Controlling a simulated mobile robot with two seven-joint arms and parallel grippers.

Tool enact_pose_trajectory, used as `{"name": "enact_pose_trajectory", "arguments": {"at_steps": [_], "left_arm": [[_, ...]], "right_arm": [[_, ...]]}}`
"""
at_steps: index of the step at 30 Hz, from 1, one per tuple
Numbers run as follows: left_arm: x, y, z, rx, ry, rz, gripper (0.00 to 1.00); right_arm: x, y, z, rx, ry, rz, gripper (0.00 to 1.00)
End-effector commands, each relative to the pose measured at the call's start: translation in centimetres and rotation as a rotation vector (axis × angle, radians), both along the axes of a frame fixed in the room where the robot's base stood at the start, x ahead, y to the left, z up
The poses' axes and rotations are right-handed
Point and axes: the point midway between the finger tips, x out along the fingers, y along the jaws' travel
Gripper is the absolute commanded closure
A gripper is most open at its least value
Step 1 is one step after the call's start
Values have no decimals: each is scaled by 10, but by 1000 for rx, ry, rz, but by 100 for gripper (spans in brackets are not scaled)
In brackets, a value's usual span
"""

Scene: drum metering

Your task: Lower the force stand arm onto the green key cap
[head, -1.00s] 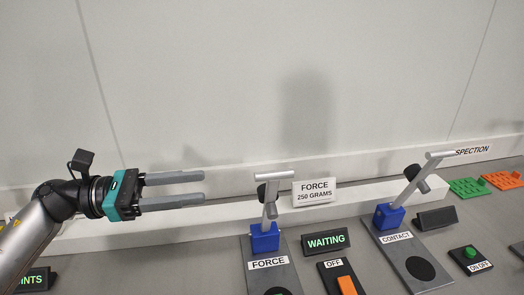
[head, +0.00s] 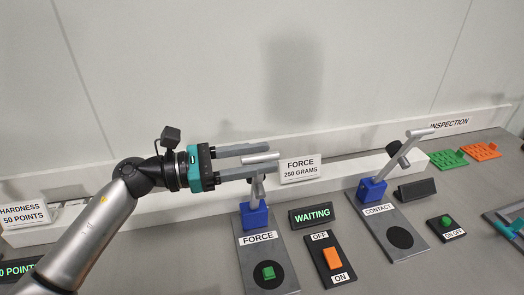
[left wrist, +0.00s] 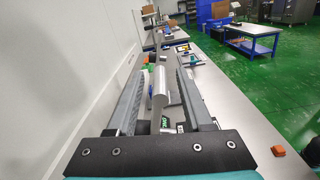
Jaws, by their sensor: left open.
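The force stand has a grey base plate (head: 250,255), a blue block (head: 254,216) and a raised arm topped by a silver crossbar handle (head: 261,158). The green key cap (head: 268,272) sits on the plate's black disc, below and in front of the raised arm. My left gripper (head: 274,156) is open, its fingers on either side of the handle. In the left wrist view the handle (left wrist: 162,88) lies between the two open fingers (left wrist: 160,72), with gaps visible at both sides.
A WAITING display (head: 312,214) and an orange OFF/ON switch (head: 333,258) stand right of the force stand. The similar CONTACT stand (head: 372,190) is farther right, its arm raised. A FORCE 250 GRAMS sign (head: 300,168) stands on the ledge just behind the handle.

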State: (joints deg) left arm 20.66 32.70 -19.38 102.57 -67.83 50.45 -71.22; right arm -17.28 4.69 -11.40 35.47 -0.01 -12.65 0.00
Motion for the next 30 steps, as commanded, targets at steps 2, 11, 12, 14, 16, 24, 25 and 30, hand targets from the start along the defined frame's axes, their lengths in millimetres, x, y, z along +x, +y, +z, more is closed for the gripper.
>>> {"name": "enact_pose_trajectory", "arguments": {"at_steps": [2,11,12,14,16,24,25,30], "left_arm": [[2,-6,1,-1,0,0,49],[3,-10,0,1,0,0,49],[3,-10,0,1,0,0,49],[3,-10,0,1,0,0,55],[3,-9,0,1,0,0,63],[3,-9,0,1,0,0,93],[3,-9,0,1,0,0,96],[3,-9,0,1,0,0,100]], "right_arm": [[2,0,2,1,-3,0,50],[2,1,2,1,-5,0,50],[3,1,2,1,-5,0,50],[3,1,2,1,-5,0,50],[3,1,2,1,-5,0,50],[3,2,2,2,-6,0,50],[3,2,2,3,-5,0,50],[3,3,2,4,-5,0,50]]}}
